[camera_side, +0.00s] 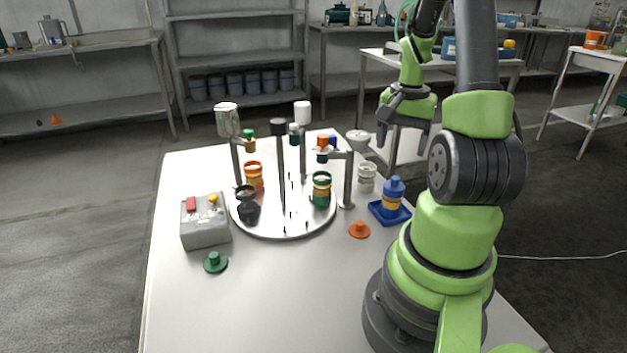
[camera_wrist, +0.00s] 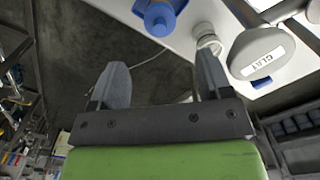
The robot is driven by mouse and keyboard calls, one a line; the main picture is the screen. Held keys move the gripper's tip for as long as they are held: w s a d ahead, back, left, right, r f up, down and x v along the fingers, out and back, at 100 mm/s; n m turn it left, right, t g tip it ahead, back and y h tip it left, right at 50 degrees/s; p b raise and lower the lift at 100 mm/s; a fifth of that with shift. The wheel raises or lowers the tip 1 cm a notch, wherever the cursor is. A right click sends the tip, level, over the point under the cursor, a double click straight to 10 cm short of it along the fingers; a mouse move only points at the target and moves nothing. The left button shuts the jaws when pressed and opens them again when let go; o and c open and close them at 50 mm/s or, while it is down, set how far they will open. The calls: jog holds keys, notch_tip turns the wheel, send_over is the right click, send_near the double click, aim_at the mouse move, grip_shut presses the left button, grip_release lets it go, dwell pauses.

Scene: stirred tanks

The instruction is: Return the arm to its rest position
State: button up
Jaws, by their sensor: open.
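My green arm rises at the right of the side view, and my gripper (camera_side: 401,146) hangs from it to the right of the tank setup. Its two grey fingers are apart with nothing between them. It is above the table's right edge and touches nothing. In the wrist view my gripper (camera_wrist: 160,72) also shows spread, empty fingers over dark floor and the edge of the white table.
A round silver plate (camera_side: 285,229) carries several tanks and stirrer posts. A grey button box (camera_side: 205,236), a green lid (camera_side: 215,262), an orange lid (camera_side: 359,230) and a blue bottle (camera_side: 393,188) in a blue tray (camera_side: 377,210) surround it. The table's front is clear.

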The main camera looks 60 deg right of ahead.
jog(key=w+a+r+n+t+h, duration=0.1)
jog(key=w+a+r+n+t, duration=0.1)
jog(key=w+a+r+n, duration=0.25)
jog(key=w+a+r+n+t, duration=0.1)
jog(key=w+a+r, duration=0.2)
jog(key=a+r, duration=0.35)
jog(key=s+a+r+n+t+y, duration=0.1)
jog(key=a+n, duration=0.3)
jog(key=a, duration=0.4)
jog(key=s+a+r+n+t+y, duration=0.2)
jog(key=a+r+n+t, duration=0.1)
jog(key=a, duration=0.5)
jog(key=shift+s+r+n, duration=0.3)
jog(key=shift+s+n, duration=0.1)
jog(key=shift+n, duration=0.35)
